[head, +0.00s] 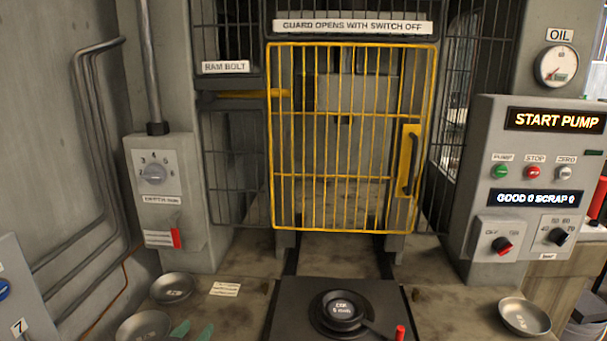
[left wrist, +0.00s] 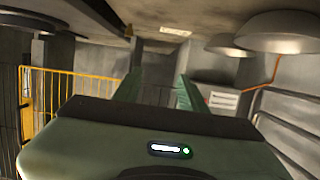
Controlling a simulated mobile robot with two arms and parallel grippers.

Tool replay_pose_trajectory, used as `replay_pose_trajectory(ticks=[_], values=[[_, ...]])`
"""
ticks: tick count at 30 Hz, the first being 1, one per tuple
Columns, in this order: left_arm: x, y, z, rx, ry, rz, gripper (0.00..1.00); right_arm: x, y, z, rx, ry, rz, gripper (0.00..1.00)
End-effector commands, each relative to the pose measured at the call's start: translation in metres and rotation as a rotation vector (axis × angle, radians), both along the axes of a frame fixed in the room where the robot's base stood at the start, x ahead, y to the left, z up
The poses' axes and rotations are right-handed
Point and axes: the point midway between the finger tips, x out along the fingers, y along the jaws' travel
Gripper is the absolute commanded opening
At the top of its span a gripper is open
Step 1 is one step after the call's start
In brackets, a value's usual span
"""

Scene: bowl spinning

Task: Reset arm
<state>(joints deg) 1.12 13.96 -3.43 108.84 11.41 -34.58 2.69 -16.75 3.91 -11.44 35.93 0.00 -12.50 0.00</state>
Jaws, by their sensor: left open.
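My right gripper is not in view. The rest of the left arm is hidden below the head view.
A yellow guard (head: 348,115) is closed across the press. A dark die (head: 342,308) sits on a plate in front. Other bowls stand at left (head: 172,288) and right (head: 524,317). A control panel (head: 535,180) reads START PUMP. A depth box (head: 160,190) stands at left.

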Motion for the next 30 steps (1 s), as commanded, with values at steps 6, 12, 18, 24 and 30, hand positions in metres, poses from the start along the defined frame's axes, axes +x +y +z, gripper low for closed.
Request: replay_pose_trajectory(ticks=[6, 12, 18, 24, 30], values=[[-0.073, -0.022, -0.056, 0.043, 0.241, -0.023, 0.42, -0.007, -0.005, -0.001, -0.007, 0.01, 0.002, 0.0], [-0.172, -0.035, -0.101, 0.094, 0.526, -0.036, 0.42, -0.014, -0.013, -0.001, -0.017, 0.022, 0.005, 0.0], [-0.244, -0.039, -0.117, 0.124, 0.721, -0.039, 0.42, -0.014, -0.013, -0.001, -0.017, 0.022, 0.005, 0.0], [-0.302, -0.039, -0.121, 0.143, 0.871, -0.038, 0.42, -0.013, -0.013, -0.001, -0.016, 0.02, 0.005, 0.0], [-0.34, -0.038, -0.13, 0.157, 0.982, -0.034, 0.42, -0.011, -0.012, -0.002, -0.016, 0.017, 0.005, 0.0]])
